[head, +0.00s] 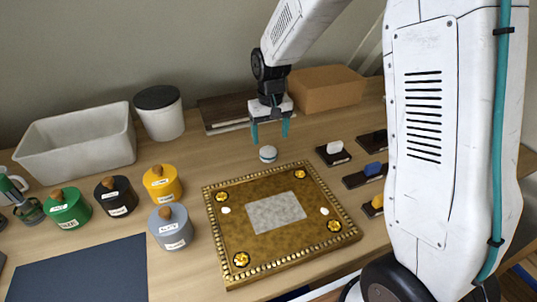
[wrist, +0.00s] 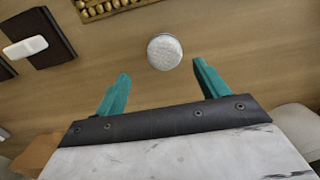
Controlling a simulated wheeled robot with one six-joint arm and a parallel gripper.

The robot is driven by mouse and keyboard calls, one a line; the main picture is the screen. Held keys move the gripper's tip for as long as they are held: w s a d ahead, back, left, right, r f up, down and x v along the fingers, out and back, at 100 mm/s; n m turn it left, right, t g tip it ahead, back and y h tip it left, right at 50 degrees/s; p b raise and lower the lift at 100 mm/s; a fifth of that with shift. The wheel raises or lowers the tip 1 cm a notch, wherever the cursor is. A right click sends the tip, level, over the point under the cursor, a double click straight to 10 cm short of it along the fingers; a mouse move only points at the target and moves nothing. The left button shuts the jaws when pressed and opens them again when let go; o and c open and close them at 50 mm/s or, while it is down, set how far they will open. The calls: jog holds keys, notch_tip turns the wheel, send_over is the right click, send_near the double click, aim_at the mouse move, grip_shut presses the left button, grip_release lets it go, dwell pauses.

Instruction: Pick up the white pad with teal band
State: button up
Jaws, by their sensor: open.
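The white pad with teal band (head: 267,153) is a small round piece on the wooden table, just behind the gilt panel's back edge. My gripper (head: 270,137) is open and empty, with teal fingers pointing down, above and slightly behind the pad. In the wrist view the two fingers of my gripper (wrist: 160,80) stand wide apart, with the pad ahead of the gap between their tips, not between them.
The gilt panel (head: 232,188) with a beaded rim lies in front of the pad. Dark blocks with white (head: 334,147), blue (head: 373,169) and yellow tops stand at the right. Several labelled pots, including a yellow pot (head: 162,185), and a grey bin (head: 75,146) stand left. A cardboard box (head: 325,88) is behind.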

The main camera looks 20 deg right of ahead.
aim_at(268, 150)
jog(key=f, duration=0.6)
jog(key=shift+s+a+f, duration=0.2)
jog(key=shift+a, duration=0.2)
jog(key=c, duration=1)
jog(key=shift+r, duration=0.45)
jog(key=r, duration=0.2)
jog(key=shift+s+r, duration=0.4)
jog(key=s, duration=0.5)
jog(key=s+a+r, duration=0.1)
jog(key=s, duration=0.4)
jog(key=s+a, duration=0.1)
jog(key=s, duration=0.4)
jog(key=shift+a+r, duration=0.15)
jog(key=shift+a, duration=0.1)
